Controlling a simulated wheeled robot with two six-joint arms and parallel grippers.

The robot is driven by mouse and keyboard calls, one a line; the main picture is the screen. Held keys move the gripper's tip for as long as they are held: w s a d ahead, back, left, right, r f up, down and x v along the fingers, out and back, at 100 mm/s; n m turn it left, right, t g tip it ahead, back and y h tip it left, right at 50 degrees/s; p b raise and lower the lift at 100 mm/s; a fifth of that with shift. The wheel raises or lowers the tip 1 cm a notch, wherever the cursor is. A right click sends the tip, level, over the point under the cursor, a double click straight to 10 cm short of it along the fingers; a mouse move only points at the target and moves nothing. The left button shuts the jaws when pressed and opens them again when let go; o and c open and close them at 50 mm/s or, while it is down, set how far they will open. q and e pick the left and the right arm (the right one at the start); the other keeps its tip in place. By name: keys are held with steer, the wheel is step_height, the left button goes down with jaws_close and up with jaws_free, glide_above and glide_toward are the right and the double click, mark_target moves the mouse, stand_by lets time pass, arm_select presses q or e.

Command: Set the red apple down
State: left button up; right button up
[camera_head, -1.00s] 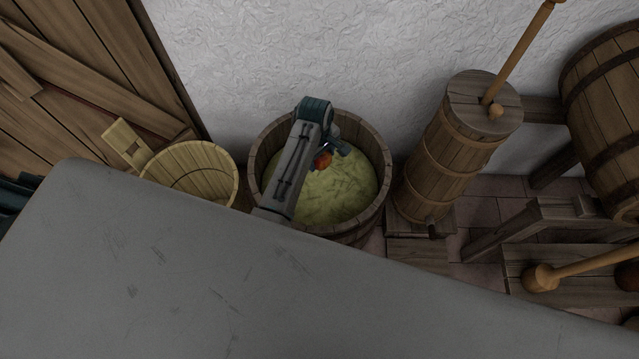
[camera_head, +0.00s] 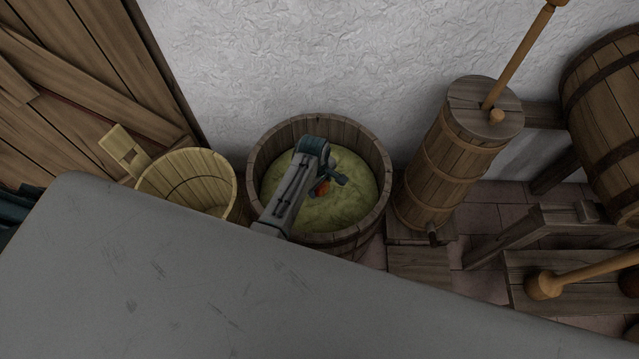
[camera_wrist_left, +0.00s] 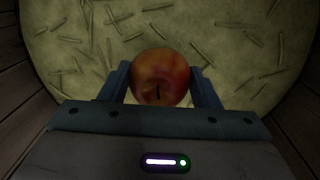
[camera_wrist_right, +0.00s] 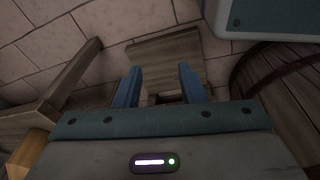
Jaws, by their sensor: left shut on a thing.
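The red apple (camera_wrist_left: 160,77) is held between the two fingers of my left gripper (camera_wrist_left: 162,84) in the left wrist view. Yellow-green filling (camera_head: 350,205) covers the tub's bottom. I cannot tell whether the apple touches it. My right gripper (camera_wrist_right: 157,88) is open and empty in the right wrist view, above a small wooden board near the floor.
A pale wooden bucket (camera_head: 190,175) stands left of the tub. A wooden churn (camera_head: 455,150) with a long handle stands right of it. A barrel (camera_head: 610,110) on a stand and a bench with a mallet (camera_head: 545,284) are further right. A large grey surface fills the foreground.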

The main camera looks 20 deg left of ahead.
arm_select(q)
steer(key=o, duration=1)
steer(key=shift+f, duration=0.1)
steer(key=shift+o, duration=0.2)
arm_select(e)
steer(key=shift+s+d+f, duration=0.1)
steer(key=shift+s+f, duration=0.1)
steer(key=shift+s, duration=0.35)
steer(key=shift+w, duration=0.1)
arm_select(q)
steer(key=shift+r, duration=0.2)
step_height(320, 180, up, 12)
steer(key=p, duration=0.1)
steer(key=shift+s+a, duration=0.2)
steer(key=shift+a, duration=0.2)
arm_select(e)
steer(key=s+f, duration=0.2)
steer(key=f, duration=0.1)
steer(key=shift+s+d+f, duration=0.15)
steer(key=shift+d+f, duration=0.05)
steer(key=shift+f, duration=0.05)
